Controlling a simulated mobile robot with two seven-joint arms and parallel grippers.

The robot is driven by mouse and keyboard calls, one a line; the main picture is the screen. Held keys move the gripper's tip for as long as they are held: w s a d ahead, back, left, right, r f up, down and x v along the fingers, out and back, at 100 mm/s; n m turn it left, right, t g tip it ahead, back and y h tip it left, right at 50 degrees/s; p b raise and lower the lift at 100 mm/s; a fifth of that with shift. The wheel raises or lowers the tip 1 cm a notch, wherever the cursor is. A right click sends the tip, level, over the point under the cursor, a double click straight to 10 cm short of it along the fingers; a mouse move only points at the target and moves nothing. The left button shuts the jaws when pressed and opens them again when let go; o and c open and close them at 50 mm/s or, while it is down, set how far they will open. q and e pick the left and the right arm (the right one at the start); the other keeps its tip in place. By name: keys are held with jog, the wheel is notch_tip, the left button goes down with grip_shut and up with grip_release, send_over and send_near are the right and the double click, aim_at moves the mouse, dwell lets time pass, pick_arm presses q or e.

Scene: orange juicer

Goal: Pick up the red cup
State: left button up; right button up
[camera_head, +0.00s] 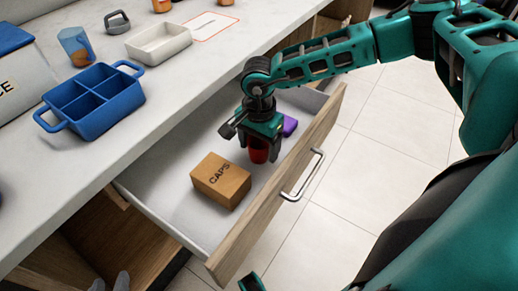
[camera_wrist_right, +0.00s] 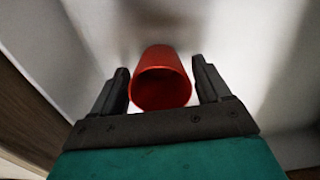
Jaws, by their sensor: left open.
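The red cup (camera_head: 258,151) stands in the open drawer, partly hidden by my right gripper (camera_head: 262,148). In the right wrist view, the cup (camera_wrist_right: 160,82) shows its round mouth between the two dark fingers of my right gripper (camera_wrist_right: 162,85). Narrow gaps show on both sides, so the gripper is open around the cup. Of my left gripper (camera_head: 109,284), only two grey fingertips show, apart, at the bottom left of the head view, far from the cup.
In the drawer (camera_head: 160,185), a brown CAPS box (camera_head: 221,181) lies left of the cup and a purple object (camera_head: 290,125) lies behind it. The drawer front with its handle (camera_head: 303,175) is on the near side. The counter holds a blue divided tray (camera_head: 91,101) and a white tray (camera_head: 158,42).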

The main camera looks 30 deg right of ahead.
jog(key=c, duration=0.8)
